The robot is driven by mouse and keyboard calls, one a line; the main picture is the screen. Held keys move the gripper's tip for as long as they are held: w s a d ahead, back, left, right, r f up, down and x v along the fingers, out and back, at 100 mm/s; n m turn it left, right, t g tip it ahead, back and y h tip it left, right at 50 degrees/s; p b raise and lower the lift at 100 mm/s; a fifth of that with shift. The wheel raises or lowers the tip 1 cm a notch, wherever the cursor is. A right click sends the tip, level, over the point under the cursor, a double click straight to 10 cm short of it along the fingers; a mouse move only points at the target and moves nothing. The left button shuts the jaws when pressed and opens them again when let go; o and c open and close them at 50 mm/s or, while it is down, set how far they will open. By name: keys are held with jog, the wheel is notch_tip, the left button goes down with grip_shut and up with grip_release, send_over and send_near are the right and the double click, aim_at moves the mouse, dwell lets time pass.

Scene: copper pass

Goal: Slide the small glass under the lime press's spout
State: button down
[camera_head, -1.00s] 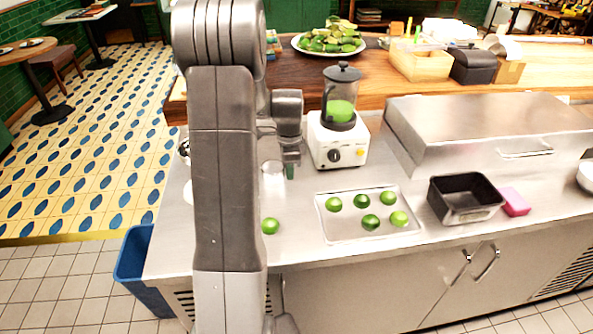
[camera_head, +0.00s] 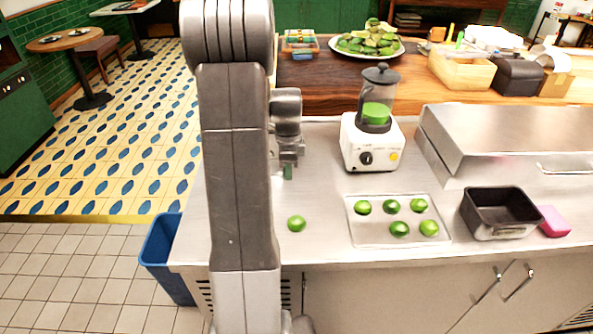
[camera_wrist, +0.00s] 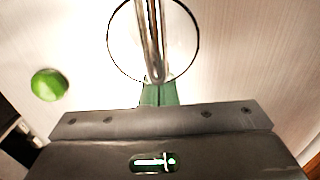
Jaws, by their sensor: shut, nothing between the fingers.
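My gripper (camera_head: 288,173) is shut and empty, its green fingertips low over the steel counter beside my arm. In the wrist view the green fingertips (camera_wrist: 159,93) meet the near edge of a thin dark round outline, which may be the small glass's rim; I cannot tell for sure. A shiny metal bar (camera_wrist: 152,40) crosses this circle and ends near the fingertips; it may be part of the lime press. No lime press or spout can be made out in the head view, where my arm hides part of the counter.
A loose lime (camera_head: 297,224) lies on the counter (camera_head: 330,190), and it also shows in the wrist view (camera_wrist: 49,85). A tray (camera_head: 375,240) of limes, a blender (camera_head: 372,145), a black pan (camera_head: 497,228) and a pink sponge (camera_head: 554,222) are to the right. A blue bin (camera_head: 165,260) stands below.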

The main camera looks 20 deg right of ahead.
jog(key=d, duration=0.2)
jog(key=s+d+r, duration=0.1)
jog(key=d, duration=0.1)
jog(key=shift+d, duration=0.1)
notch_tip(320, 180, up, 9)
jog(key=shift+b, duration=0.35)
